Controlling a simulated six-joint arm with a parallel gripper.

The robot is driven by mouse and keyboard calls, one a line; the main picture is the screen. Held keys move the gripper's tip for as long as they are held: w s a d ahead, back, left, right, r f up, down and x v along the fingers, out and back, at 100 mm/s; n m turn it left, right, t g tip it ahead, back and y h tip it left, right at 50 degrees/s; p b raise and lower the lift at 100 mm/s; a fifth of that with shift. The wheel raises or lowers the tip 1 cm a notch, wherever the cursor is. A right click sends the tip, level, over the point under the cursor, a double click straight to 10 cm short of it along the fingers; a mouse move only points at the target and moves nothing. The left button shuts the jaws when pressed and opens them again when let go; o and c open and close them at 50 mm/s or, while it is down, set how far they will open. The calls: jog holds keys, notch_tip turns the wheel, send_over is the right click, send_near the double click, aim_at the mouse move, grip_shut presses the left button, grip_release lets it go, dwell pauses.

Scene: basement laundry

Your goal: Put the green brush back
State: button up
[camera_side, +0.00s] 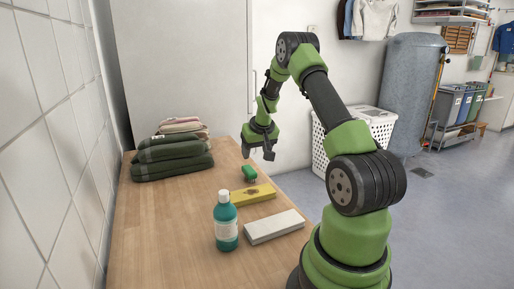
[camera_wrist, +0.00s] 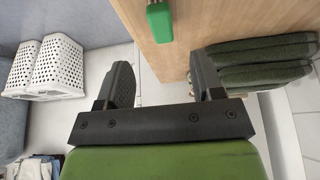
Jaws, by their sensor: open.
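The green brush (camera_side: 250,174) lies on the wooden table, near its right edge and just behind a yellow box. In the wrist view the green brush (camera_wrist: 160,22) shows at the top, beyond the fingertips and partly cut off by the frame. My gripper (camera_side: 258,154) is open and empty, above the far right part of the table and apart from the brush. In the wrist view my gripper (camera_wrist: 162,78) has its two dark fingers spread wide with nothing between them.
The yellow box (camera_side: 253,195), a pale grey block (camera_side: 274,227) and a teal bottle (camera_side: 226,228) with a white cap stand in front of the brush. Folded dark green towels (camera_side: 172,160) lie at the back left. The table's (camera_side: 165,235) left front is clear.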

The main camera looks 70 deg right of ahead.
jog(key=w+a+r+n+t+y, duration=0.1)
jog(key=w+a+r+n+t, duration=0.1)
jog(key=a+r, duration=1.5)
jog(key=s+a+r+n+t+y, duration=0.1)
jog(key=s+a+y, duration=0.1)
jog(key=s+a, duration=0.5)
jog(key=s+a+r+n+t+y, duration=0.1)
jog(key=s+a+r+n+y, duration=0.1)
jog(key=s+a, duration=0.6)
jog(key=a, duration=0.3)
jog(key=shift+s+a, duration=0.2)
jog(key=shift+a, duration=0.1)
